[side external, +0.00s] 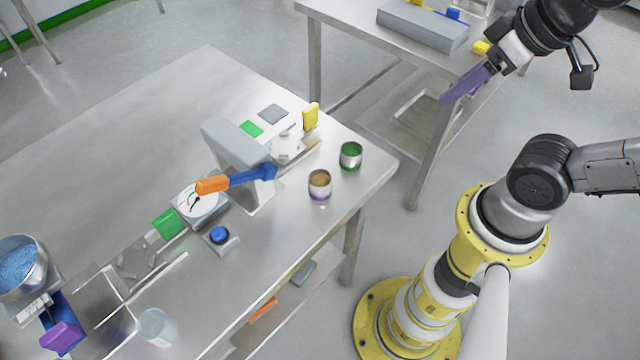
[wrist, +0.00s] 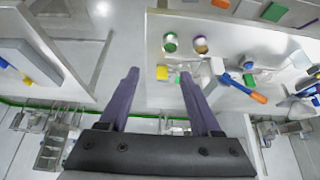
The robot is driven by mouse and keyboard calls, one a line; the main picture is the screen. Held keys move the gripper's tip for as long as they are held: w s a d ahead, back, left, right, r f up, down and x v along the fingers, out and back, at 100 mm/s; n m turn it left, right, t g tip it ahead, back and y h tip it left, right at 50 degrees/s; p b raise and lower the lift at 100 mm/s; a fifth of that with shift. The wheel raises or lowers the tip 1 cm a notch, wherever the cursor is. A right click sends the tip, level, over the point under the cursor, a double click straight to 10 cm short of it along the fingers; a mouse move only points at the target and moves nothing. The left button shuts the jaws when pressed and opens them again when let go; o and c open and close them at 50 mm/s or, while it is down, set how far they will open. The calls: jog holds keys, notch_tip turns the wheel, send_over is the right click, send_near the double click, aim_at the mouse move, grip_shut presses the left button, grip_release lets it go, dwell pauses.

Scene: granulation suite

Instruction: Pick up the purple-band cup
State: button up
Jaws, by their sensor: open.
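The purple-band cup (side external: 320,186) stands upright near the right edge of the steel table, with brown contents and a purple band round its base. It also shows in the wrist view (wrist: 201,46), upper middle. A green-banded cup (side external: 350,156) stands close beside it, and in the wrist view it is the left one of the pair (wrist: 170,42). My gripper (side external: 462,92), with purple fingers, is open and empty. It is high up, to the right of the table and well apart from both cups. In the wrist view its fingers (wrist: 158,88) reach up from below.
On the steel table (side external: 120,130), a grey block-like unit (side external: 238,150) with an orange-and-blue handled tool (side external: 235,180) stands left of the cups. A yellow piece (side external: 311,116) stands behind. A second table (side external: 350,15) is at the back. The table's front right corner is clear.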

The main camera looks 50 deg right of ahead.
jog(key=o, duration=0.4)
jog(key=shift+c, duration=0.2)
jog(key=n+g, duration=0.6)
jog(key=n, duration=0.7)
send_over(320, 178)
jog(key=s+a, duration=0.1)
jog(key=f, duration=1.9)
jog(key=shift+s+a, duration=0.1)
jog(key=shift+a, duration=0.1)
jog(key=shift+s+a+f, duration=0.1)
jog(key=shift+s+f, duration=0.05)
jog(key=shift+f, duration=2.65)
